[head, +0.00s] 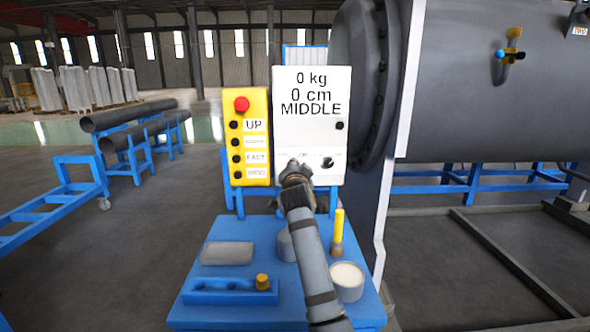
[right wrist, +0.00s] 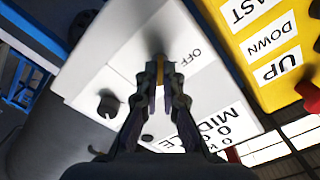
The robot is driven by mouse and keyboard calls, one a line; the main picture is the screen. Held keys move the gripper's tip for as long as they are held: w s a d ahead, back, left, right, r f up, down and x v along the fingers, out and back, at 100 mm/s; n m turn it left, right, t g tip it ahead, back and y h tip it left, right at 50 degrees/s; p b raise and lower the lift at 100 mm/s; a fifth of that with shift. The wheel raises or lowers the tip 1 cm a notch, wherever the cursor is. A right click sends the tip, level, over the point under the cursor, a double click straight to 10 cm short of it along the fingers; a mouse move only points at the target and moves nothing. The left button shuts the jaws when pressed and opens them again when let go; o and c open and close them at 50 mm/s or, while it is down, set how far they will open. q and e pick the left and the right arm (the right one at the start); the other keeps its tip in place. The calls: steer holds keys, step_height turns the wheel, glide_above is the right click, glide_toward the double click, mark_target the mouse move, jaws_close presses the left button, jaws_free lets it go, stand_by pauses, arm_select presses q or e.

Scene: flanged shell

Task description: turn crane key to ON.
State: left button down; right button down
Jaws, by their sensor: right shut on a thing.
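The white control box (head: 312,110) stands upright on a blue stand and reads "0 kg, 0 cm, MIDDLE". My right gripper (head: 294,168) is at the lower left of its front face and covers the crane key in the head view. In the right wrist view, the fingers of my right gripper (right wrist: 160,85) are shut on a small yellowish key (right wrist: 160,68) at the box face. An "OFF" label (right wrist: 195,56) shows beside it. No ON label can be read, and the key's exact angle is unclear. My left gripper is not in view.
A dark knob (head: 327,162) sits right of the gripper on the box. A yellow button pendant (head: 246,135) stands close on the left. Below, a blue table (head: 225,230) holds a yellow-handled brush (head: 339,228) and a white-topped can (head: 347,280). A large grey shell (head: 470,80) is at right.

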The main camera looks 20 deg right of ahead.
steer(key=shift+f, duration=0.2)
stand_by(0.3)
steer(key=c, duration=1.5)
jaws_free()
steer(key=shift+w, duration=0.1)
steer(key=shift+r, duration=0.1)
step_height(320, 180, up, 10)
